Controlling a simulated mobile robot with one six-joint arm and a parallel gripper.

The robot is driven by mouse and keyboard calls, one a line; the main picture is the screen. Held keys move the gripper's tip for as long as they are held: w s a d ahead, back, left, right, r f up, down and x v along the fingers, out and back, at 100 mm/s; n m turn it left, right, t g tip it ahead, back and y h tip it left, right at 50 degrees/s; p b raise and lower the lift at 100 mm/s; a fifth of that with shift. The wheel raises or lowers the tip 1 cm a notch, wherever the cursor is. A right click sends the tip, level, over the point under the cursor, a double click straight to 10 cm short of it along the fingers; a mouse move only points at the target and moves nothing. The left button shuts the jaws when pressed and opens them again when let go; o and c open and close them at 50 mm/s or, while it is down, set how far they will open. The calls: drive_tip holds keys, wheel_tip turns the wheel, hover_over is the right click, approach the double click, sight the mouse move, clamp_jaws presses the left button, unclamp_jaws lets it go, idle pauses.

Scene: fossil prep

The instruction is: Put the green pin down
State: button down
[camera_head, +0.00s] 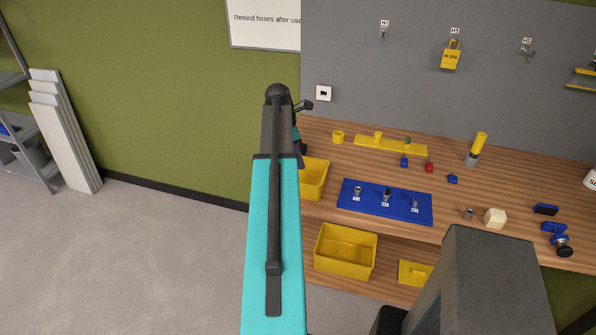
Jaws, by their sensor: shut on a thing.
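My raised arm, teal and dark grey, fills the middle of the picture. My gripper cannot be made out; my own arm hides that region, so what it holds does not show.
A blue board (370,214) with several labelled metal posts lies mid-bench. Small blue and red pieces, a yellow-topped cylinder (478,148) and a cream block (495,217) stand around it. Yellow bins (345,250) sit in front and below. A yellow padlock (451,58) hangs on the wall.

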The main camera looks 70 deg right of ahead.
drive_tip(key=shift+f, duration=1.3)
drive_tip(key=shift+f+p, duration=0.15)
drive_tip(key=shift+p, duration=0.2)
drive_tip(key=shift+f+p, duration=0.6)
drive_tip(key=shift+f, duration=1.1)
drive_tip(key=shift+f, duration=0.15)
drive_tip(key=c, duration=1.4)
unclamp_jaws()
drive_tip(key=shift+r, duration=0.2)
drive_tip(key=shift+b+v, duration=1.65)
drive_tip(key=shift+v, duration=4.3)
